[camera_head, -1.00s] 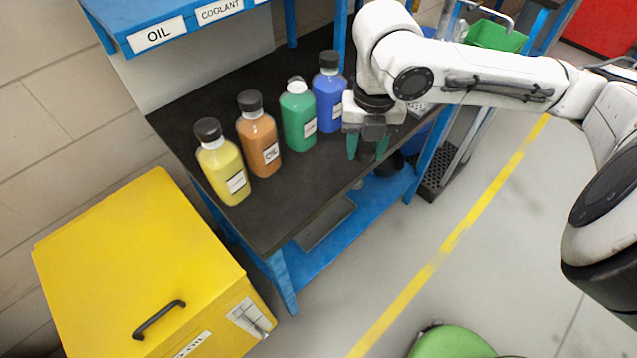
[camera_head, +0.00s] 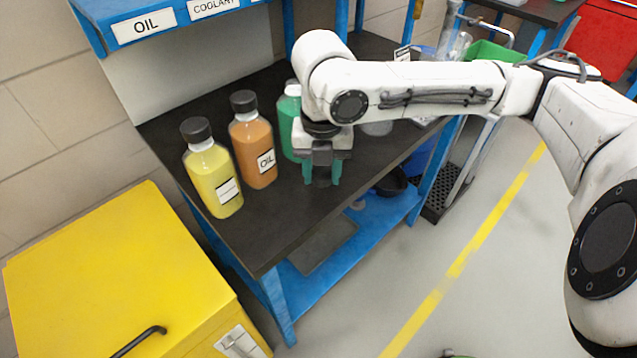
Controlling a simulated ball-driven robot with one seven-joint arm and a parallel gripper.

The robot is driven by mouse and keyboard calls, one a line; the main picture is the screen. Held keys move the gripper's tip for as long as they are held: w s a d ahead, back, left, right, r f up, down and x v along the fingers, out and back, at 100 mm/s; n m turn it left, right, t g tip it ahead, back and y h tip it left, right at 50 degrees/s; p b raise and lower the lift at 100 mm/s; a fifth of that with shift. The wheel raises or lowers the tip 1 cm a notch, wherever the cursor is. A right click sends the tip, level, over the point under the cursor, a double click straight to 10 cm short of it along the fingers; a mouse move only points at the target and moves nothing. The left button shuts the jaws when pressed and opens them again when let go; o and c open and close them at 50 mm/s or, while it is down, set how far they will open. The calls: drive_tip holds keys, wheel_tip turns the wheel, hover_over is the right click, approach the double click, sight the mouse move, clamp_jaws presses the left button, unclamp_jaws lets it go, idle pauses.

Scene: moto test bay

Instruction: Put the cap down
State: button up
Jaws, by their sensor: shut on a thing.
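My gripper (camera_head: 322,174), with green fingertips, is over the front part of the dark bench top (camera_head: 265,220), just right of and in front of the green bottle (camera_head: 288,128). It is shut on a small dark thing between the fingertips, which looks like the black cap (camera_head: 322,178). I cannot tell whether the cap touches the bench top. The green bottle's neck is pale at the top, and its right side is hidden behind my arm. The blue bottle is hidden behind my arm.
A yellow bottle (camera_head: 212,175) and an orange bottle (camera_head: 254,145), both black-capped, stand to the left on the bench. The bench top in front of them is clear. A labelled blue shelf (camera_head: 185,25) hangs behind. A yellow cabinet (camera_head: 110,270) stands at lower left.

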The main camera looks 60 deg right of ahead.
sight(319, 185)
drive_tip(key=shift+w+a+f, duration=0.1)
drive_tip(key=shift+w+f, duration=0.1)
drive_tip(key=shift+f, duration=0.8)
drive_tip(key=shift+w+f, duration=0.15)
drive_tip(key=shift+f, duration=0.8)
drive_tip(key=shift+f+b, duration=0.15)
drive_tip(key=shift+b, duration=0.2)
drive_tip(key=o, duration=1)
wheel_tip(319, 185, up, 12)
drive_tip(key=shift+r+p, duration=0.2)
drive_tip(key=shift+p, duration=0.8)
